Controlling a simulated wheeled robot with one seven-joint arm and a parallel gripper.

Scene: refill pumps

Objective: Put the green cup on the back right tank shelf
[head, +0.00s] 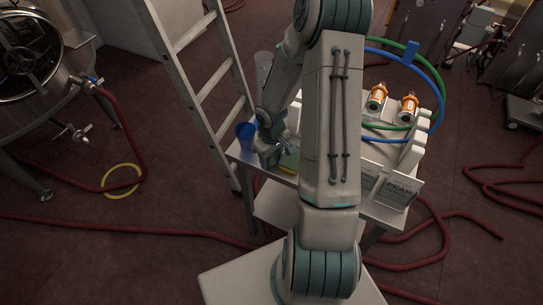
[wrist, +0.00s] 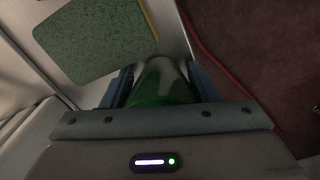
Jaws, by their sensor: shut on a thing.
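My gripper (wrist: 164,82) is shut on the green cup (wrist: 165,92), which sits between its two fingers in the wrist view. In the head view my gripper (head: 272,157) is low over the left side of the white table (head: 240,153), just right of a blue cup (head: 245,134). The green cup cannot be made out clearly there. I cannot pick out the back right tank shelf for certain; my arm covers much of the table's middle.
Two orange-labelled bottles (head: 377,97) (head: 408,106), blue and green hoses (head: 438,85) and a PEAR sign (head: 399,194) are at the right. A ladder (head: 210,85) stands close at the left.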

